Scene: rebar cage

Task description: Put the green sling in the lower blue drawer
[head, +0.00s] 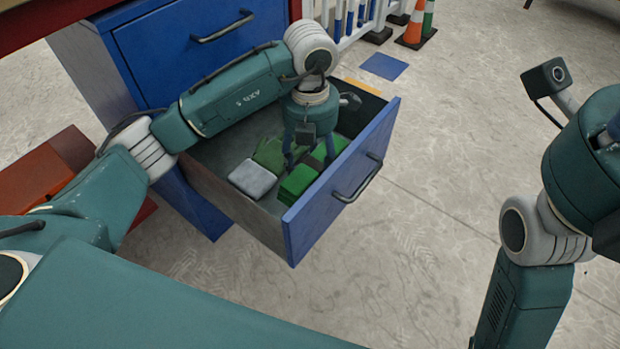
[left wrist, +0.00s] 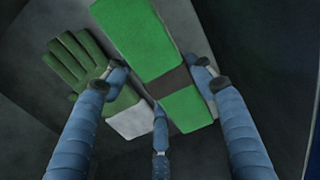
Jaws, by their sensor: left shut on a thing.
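The green sling (head: 297,183) is a folded bright green bundle with a dark band round its middle. It lies inside the open lower blue drawer (head: 335,205), close to the drawer's front panel. My left gripper (head: 305,160) reaches down into the drawer from above and is shut on the sling. In the left wrist view its fingers (left wrist: 162,85) sit on both sides of the sling (left wrist: 147,37) at the dark band. The gripper hides part of the sling in the head view. My right arm is at the right, its fingers out of view.
The upper blue drawer (head: 160,45) is shut. Orange and green cones (head: 415,25) stand at the back. Floor (head: 430,220) right of the drawer is clear.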

